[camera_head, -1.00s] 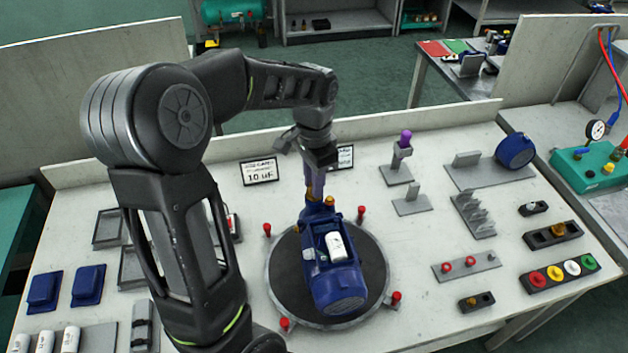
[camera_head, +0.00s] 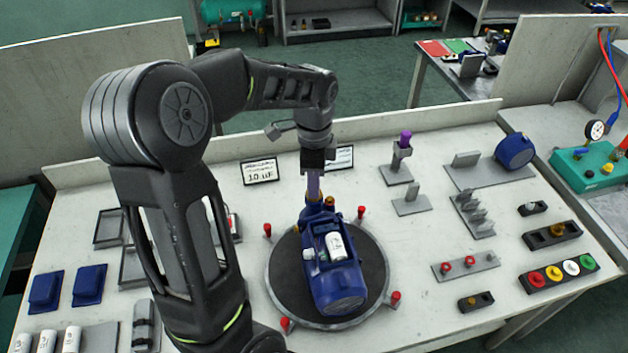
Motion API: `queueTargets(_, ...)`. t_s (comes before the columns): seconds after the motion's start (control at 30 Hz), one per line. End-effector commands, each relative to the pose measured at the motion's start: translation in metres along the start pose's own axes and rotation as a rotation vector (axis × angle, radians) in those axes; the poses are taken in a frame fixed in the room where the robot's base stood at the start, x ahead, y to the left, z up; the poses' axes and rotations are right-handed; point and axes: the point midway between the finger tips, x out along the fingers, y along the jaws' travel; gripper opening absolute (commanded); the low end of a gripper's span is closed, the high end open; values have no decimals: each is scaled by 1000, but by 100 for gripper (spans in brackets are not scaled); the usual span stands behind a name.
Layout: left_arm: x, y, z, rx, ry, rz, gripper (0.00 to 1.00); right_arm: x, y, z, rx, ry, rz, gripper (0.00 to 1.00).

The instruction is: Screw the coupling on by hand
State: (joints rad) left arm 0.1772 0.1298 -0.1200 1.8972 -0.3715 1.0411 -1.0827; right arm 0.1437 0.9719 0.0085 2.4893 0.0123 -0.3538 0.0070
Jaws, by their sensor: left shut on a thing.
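A blue pump (camera_head: 335,270) with a white cylinder on top lies on a round dark turntable (camera_head: 374,262) with red-topped posts around its rim. My left gripper (camera_head: 315,172) points down at the pump's far end. It is shut on a purplish upright piece, which looks like the coupling (camera_head: 314,188), just above a brass fitting (camera_head: 329,201) on the pump. I cannot tell whether the threads are engaged. Another purple piece (camera_head: 405,138) stands in a grey holder at the back right. My right gripper is not in view.
A small sign (camera_head: 260,171) and a second one stand behind the turntable. Grey fixtures, a blue round cover (camera_head: 515,151) and a button box (camera_head: 558,273) fill the right side. Blue caps (camera_head: 89,284) and trays are at left.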

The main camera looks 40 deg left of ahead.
Motion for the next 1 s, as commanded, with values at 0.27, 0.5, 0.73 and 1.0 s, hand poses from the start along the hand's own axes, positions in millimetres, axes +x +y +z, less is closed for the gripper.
queueTargets(0.27,0,0,0,15,0,0,0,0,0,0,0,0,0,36)
queueTargets(0.5,0,0,0,226,0,1,0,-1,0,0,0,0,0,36)
queueTargets(0.73,0,0,0,313,0,0,0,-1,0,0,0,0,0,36)
queueTargets(1.0,0,0,0,311,0,0,36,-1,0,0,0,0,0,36)
